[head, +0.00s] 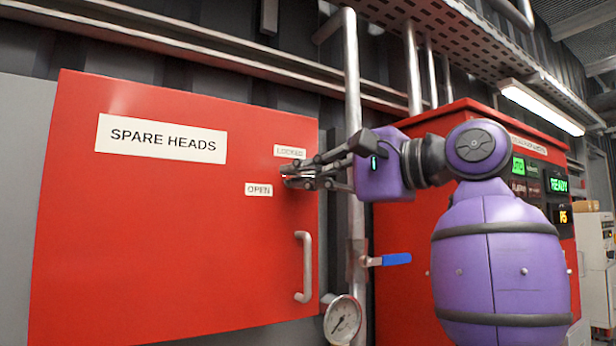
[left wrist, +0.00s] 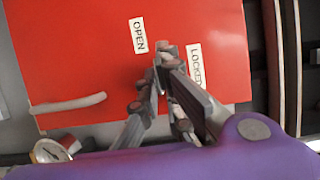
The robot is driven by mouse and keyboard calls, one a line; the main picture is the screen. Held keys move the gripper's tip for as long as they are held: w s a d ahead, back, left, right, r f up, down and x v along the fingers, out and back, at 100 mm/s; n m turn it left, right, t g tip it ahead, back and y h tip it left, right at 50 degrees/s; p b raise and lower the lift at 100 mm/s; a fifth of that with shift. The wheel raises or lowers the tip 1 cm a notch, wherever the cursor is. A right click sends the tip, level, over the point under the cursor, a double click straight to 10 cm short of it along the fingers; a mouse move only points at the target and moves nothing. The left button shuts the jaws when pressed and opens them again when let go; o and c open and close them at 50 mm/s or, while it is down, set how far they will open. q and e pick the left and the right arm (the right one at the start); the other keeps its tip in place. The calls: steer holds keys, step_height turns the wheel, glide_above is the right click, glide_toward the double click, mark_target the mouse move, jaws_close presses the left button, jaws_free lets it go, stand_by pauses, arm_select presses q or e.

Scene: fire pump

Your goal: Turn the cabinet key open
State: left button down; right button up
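The red cabinet (head: 170,240), marked SPARE HEADS, is closed. Its lock area lies at the right side of the door, between the LOCKED label (head: 289,152) above and the OPEN label (head: 258,189) below left. My left gripper (head: 287,176) is at this spot, its fingertips close together around the key's place. A small bright bit shows between the fingers, and the key is mostly hidden. In the left wrist view the fingertips (left wrist: 160,75) meet between the OPEN label (left wrist: 138,35) and the LOCKED label (left wrist: 195,66). My right gripper is not in view.
A door handle (head: 305,267) is below the lock. A vertical pipe (head: 353,100), a blue-levered valve (head: 395,259) and a gauge (head: 342,319) stand just right of the cabinet. A red control panel (head: 540,150) is behind my arm.

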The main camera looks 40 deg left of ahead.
arm_select(q)
steer(key=c, duration=2)
jaws_free()
steer(key=d, duration=1.2)
